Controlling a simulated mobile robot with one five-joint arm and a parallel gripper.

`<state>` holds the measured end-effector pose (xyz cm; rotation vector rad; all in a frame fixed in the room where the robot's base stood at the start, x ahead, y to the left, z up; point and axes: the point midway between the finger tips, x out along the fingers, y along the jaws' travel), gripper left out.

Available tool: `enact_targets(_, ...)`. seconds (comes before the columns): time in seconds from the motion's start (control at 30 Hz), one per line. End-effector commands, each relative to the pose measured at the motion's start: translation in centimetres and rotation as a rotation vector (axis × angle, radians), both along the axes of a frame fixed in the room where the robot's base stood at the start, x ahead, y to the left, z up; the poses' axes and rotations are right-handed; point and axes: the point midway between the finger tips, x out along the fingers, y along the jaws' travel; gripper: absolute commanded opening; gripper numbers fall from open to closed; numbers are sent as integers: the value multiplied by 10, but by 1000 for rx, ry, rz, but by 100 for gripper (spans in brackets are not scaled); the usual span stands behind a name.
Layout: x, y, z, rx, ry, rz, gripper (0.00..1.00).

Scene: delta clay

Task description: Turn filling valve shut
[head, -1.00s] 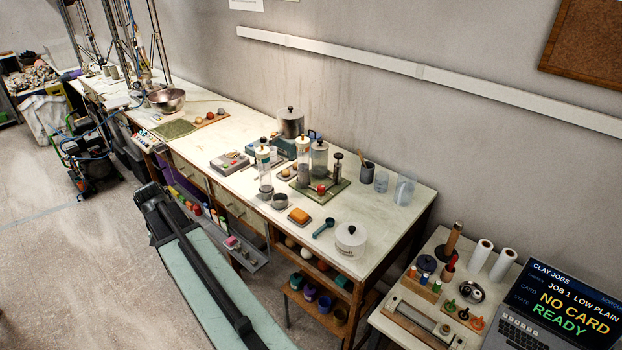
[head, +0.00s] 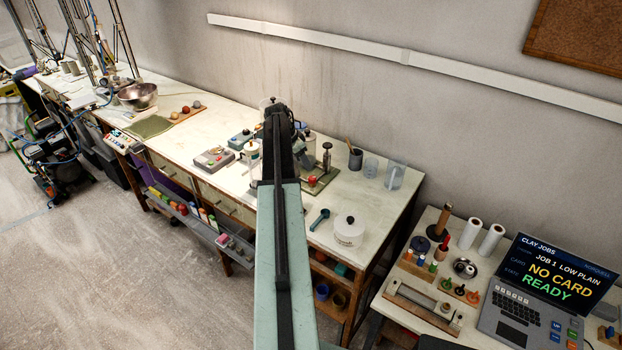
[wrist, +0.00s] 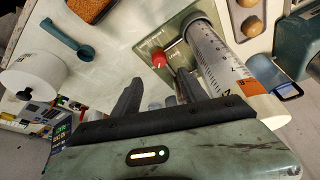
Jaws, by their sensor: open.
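The filling valve appears to be the small red knob (wrist: 158,60) on the green-grey plate (wrist: 150,40), next to a clear graduated cylinder (wrist: 220,62) in the wrist view. In the head view the red knob (head: 312,181) shows just right of my arm, on the bench. My gripper (wrist: 160,92) is open and empty, its dark fingers spread. In the wrist view the knob lies beyond the fingertips, between them and apart from them. In the head view my arm hides the fingers and part of the filling station.
The graduated cylinder stands close to the knob. A pump-like post (head: 327,158) and clear beakers (head: 394,176) are behind. A laptop (head: 545,290) is on the side table.

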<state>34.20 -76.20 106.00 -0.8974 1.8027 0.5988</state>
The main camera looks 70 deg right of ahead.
Motion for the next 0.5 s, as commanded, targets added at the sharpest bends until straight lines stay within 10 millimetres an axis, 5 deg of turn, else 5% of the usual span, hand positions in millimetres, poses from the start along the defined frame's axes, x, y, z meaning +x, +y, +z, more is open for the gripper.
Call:
enact_targets(0.3, -15, -20, -71, 1, 1, 0, 51)
enact_targets(0.5, -22, -30, -96, 1, 1, 0, 51)
